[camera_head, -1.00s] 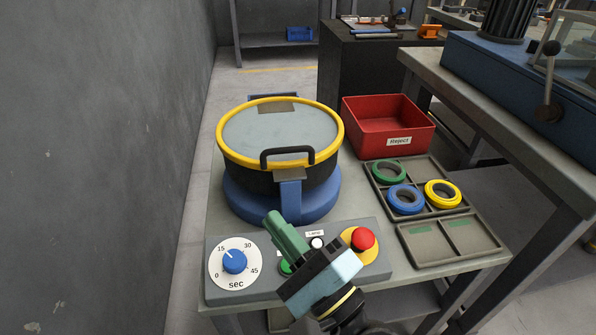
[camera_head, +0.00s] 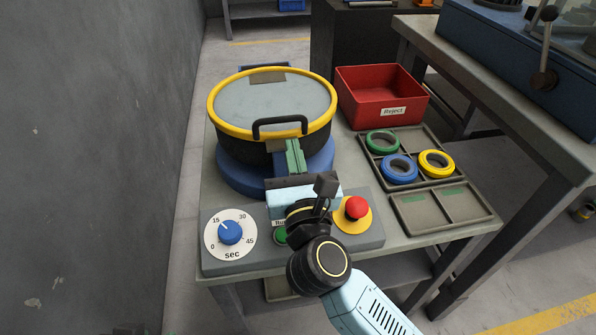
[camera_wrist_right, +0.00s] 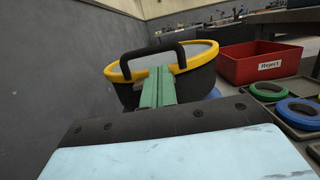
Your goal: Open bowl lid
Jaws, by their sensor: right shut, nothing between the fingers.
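The bowl (camera_head: 317,143) is black and sits on a blue base (camera_head: 238,177) on the bench. Its grey lid (camera_head: 275,103) with a yellow rim is down on it, and a black handle (camera_head: 280,121) arches up at the lid's front. My right gripper (camera_head: 292,147) is shut and empty, its green fingers pointing at the bowl's front just below the handle. In the right wrist view the fingers (camera_wrist_right: 158,78) reach up under the handle (camera_wrist_right: 153,50); I cannot tell whether they touch it. My left gripper is not in view.
A control panel (camera_head: 375,235) with a blue dial (camera_head: 231,232) and a red button (camera_head: 357,207) lies at the bench front, under my right arm. A red Reject box (camera_head: 382,95) and a tray (camera_head: 420,148) with green, blue and yellow rings stand right. A wall is at left.

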